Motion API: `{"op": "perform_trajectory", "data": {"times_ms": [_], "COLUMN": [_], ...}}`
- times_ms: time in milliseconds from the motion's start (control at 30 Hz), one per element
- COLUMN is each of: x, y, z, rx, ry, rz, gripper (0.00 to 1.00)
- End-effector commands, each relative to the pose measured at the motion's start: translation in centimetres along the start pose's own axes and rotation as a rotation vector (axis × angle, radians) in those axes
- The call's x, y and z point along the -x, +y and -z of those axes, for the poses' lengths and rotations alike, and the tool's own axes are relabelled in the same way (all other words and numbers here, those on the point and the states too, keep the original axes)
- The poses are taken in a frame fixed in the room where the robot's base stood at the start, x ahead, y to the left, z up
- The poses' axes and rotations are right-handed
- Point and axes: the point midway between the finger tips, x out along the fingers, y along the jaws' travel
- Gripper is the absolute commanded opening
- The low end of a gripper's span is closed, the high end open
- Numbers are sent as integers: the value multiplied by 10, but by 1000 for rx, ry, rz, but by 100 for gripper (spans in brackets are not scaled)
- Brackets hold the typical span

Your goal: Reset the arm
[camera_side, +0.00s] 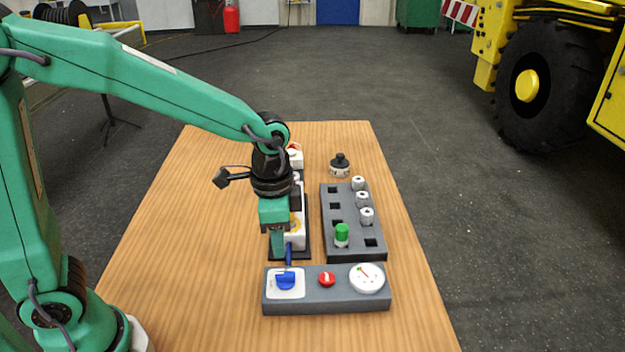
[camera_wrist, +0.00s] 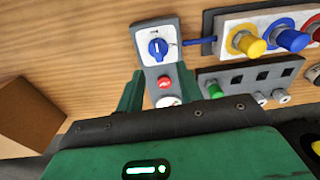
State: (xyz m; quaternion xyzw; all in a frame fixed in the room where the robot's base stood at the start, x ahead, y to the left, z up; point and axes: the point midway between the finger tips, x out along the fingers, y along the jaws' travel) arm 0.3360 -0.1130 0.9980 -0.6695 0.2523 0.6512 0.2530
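My gripper (camera_side: 278,243) hangs fingers down over the table, behind the left end of the grey control box (camera_side: 325,303). In the wrist view my gripper (camera_wrist: 160,70) has its two green fingers apart, with nothing seen held between them. The box shows between and beyond the fingers, with its blue knob (camera_wrist: 157,48), red knob (camera_wrist: 164,82) and a partly hidden white dial (camera_wrist: 167,101). In the side view the blue knob (camera_side: 286,282) is at the left, the red knob (camera_side: 327,279) in the middle and the dial (camera_side: 366,278) at the right.
A grey rack (camera_side: 352,245) holds a green-capped part (camera_side: 341,235) and several white fittings; some slots are empty. A black-topped part (camera_side: 340,165) stands behind it. A panel with a yellow knob (camera_wrist: 247,43) and blue knobs is partly hidden by my arm in the side view. The table's front left is clear.

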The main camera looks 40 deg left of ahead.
Motion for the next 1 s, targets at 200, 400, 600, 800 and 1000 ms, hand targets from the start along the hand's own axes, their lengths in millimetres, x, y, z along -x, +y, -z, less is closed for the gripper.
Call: {"op": "perform_trajectory", "data": {"times_ms": [200, 400, 600, 800, 1000], "x": [27, 53, 73, 89, 99], "y": [-9, -15, -18, -17, -14], "z": [-22, -50, -79, -108, -134], "rx": [107, 235, 364, 490, 609], "ry": [66, 142, 219, 298, 375], "rz": [29, 62, 94, 125, 155], "gripper": [36, 36, 36, 36, 36]}}
